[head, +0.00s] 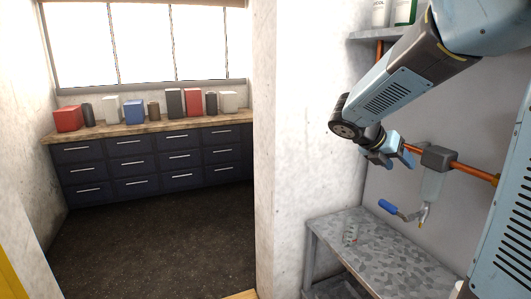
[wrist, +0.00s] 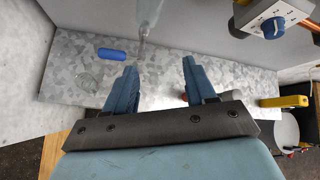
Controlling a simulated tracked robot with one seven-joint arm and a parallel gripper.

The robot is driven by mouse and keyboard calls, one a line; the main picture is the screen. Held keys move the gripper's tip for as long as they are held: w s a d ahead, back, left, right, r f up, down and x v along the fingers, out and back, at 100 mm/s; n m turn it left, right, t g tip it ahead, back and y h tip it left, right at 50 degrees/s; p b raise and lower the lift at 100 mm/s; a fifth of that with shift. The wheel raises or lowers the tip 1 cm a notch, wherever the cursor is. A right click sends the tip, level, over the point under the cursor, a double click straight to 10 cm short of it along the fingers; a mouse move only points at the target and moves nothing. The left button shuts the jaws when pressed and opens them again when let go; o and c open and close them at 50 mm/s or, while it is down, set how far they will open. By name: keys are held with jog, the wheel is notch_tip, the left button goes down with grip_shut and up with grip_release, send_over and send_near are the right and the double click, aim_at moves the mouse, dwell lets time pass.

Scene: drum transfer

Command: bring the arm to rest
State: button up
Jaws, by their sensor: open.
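My gripper (head: 390,160) is in the right half of the head view, raised above a grey mottled metal bench (head: 385,240). Its two blue fingers are apart with nothing between them. In the wrist view my gripper (wrist: 160,80) is open and points over the same bench (wrist: 75,75). My arm reaches in from the upper right of the head view.
A copper pipe (head: 475,171) with a grey block (head: 437,158) runs along the wall near my gripper. A blue-handled fitting (head: 387,206) sits below it. A shelf (head: 372,34) with bottles is above. The floor (head: 160,240) at left is clear before dark drawers (head: 150,160).

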jog(key=s+a+m+t+y, duration=0.1)
jog(key=s+a+m+y, duration=0.4)
jog(key=s+m, duration=0.5)
jog(key=s+a+m+t+y, duration=0.2)
jog(key=s+a+m+y, duration=0.3)
jog(key=s+m, duration=0.6)
jog(key=a+m, duration=0.1)
jog(key=m, duration=0.4)
jog(key=shift+s+a+r+m, duration=0.2)
jog(key=shift+r+m, duration=0.1)
jog(key=shift+m, duration=0.1)
jog(key=shift+c, duration=1.2)
